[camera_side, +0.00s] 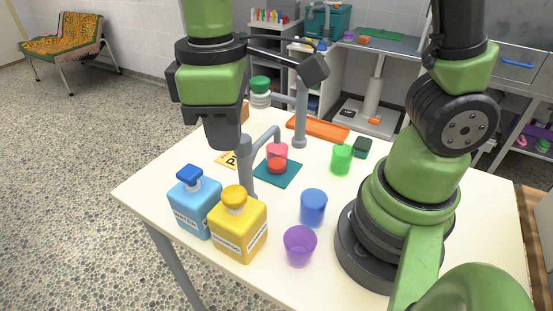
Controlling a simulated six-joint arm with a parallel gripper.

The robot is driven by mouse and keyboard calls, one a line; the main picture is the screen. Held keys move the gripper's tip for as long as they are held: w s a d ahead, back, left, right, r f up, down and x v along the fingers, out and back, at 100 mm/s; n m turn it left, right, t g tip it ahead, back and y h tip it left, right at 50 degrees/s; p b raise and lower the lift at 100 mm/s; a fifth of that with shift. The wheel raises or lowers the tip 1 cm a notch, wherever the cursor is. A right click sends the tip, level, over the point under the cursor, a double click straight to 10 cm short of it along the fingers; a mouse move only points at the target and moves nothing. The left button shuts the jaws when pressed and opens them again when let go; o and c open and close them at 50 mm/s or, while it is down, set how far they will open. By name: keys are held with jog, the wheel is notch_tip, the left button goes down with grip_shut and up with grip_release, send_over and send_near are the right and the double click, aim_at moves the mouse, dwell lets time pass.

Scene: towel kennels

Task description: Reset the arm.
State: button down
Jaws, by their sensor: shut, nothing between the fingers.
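My green and black arm stands on the right side of the cream table (140,192). My gripper (222,142) hangs at the upper middle left, pointing down, above the back of the blue and yellow bottles. It is shut and holds nothing. Its fingertips are close together and partly merge with the dark gripper body in this view.
A blue bottle (194,207), a yellow bottle (238,228), a blue cup (313,207), a purple cup (299,246) and a green cup (341,159) stand on the table. A red cup (277,152) is on a teal mat (288,177) near grey posts (301,115). An orange tray (318,128) lies behind.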

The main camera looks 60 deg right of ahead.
jog(key=s+d+r+m+t+y, duration=0.2)
jog(key=s+d+r+m+t, duration=0.5)
jog(key=s+d+r+m, duration=0.1)
jog(key=shift+d+r+m, duration=0.4)
jog(key=shift+r+m, duration=0.45)
jog(key=shift+m, duration=0.25)
